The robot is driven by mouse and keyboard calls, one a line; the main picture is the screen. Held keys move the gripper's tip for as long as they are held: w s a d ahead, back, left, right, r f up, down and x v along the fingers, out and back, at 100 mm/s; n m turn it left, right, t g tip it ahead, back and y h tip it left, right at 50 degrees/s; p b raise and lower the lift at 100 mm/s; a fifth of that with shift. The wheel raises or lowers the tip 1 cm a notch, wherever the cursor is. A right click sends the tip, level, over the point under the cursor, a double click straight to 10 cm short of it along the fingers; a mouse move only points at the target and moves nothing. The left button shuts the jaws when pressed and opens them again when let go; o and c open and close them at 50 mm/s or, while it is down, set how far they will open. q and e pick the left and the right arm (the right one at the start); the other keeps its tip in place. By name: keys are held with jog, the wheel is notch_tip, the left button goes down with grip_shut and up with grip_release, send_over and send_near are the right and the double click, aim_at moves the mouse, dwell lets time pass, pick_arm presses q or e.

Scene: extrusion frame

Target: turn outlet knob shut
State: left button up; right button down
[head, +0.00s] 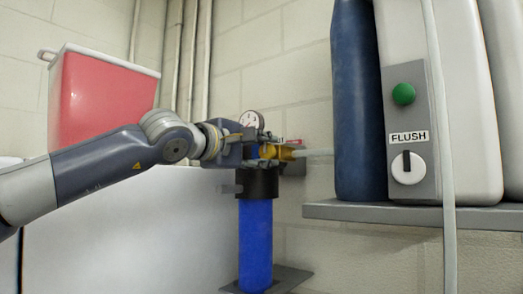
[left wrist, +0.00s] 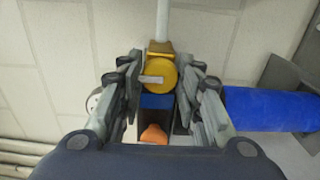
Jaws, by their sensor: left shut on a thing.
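The outlet knob is a round yellow knob (left wrist: 162,74) with a pale grey bar across it, in the left wrist view. It sits on a brass-coloured fitting with a pale pipe (left wrist: 162,20) leading away. My left gripper (left wrist: 161,80) has its fingers on either side of the knob and is shut on it. In the head view the left gripper (head: 262,151) is at the yellow fitting (head: 284,153) above the blue filter housing (head: 255,240), and partly hides the knob. My right gripper is not in view.
A pressure gauge (head: 249,120) stands just behind the gripper. A dark blue cylinder (head: 358,110) and a panel with a green button (head: 403,94) and FLUSH switch (head: 408,168) stand on a shelf (head: 350,212) at right. A red-and-white container (head: 105,95) is at left.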

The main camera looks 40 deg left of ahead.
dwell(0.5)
pick_arm(q)
jog(key=o, duration=1)
jog(key=shift+d, duration=0.1)
jog(key=s+d, duration=0.1)
jog(key=s, duration=1.1)
jog(key=shift+d, duration=0.15)
jog(key=shift+f, duration=0.1)
